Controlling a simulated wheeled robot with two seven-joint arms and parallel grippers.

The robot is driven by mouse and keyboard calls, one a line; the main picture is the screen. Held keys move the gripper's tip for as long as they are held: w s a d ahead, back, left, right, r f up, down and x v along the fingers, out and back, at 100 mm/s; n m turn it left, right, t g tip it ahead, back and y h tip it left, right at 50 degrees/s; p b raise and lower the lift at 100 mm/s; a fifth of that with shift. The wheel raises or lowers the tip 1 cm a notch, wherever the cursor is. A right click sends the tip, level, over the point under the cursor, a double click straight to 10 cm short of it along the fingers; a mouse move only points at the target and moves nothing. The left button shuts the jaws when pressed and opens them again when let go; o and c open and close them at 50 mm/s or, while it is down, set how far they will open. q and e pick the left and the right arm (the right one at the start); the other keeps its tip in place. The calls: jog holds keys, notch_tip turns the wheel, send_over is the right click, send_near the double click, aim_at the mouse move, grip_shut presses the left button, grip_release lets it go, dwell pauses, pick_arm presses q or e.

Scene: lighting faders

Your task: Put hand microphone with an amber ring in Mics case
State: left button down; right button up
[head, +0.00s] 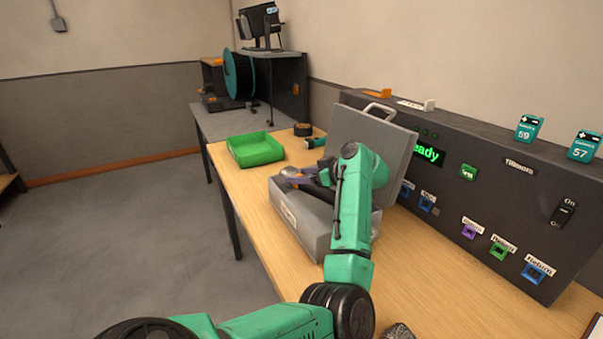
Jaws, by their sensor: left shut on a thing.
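The open grey case (300,222) stands on the wooden table, its lid (372,130) raised at the back; its label is too small to read. My left gripper (298,178) is over the case's far left part. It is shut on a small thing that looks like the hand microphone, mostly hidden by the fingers. I cannot make out the amber ring, nor whether the thing touches the case. My green forearm covers part of the case interior. My right gripper is not in view.
A green tray (256,150) sits left of the case. A teal and dark object (315,142) and a small brown roll (303,129) lie behind it. The dark control panel (480,200) stands along the wall at right. The table's front edge is at left.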

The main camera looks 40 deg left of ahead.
pick_arm(q)
jog(key=shift+c, duration=0.2)
grip_release()
jog(key=shift+f, duration=0.1)
jog(key=shift+r+b, duration=0.45)
notch_tip(320, 180, up, 5)
send_over(335, 193)
jog(key=shift+d, duration=0.1)
jog(key=shift+f, duration=0.1)
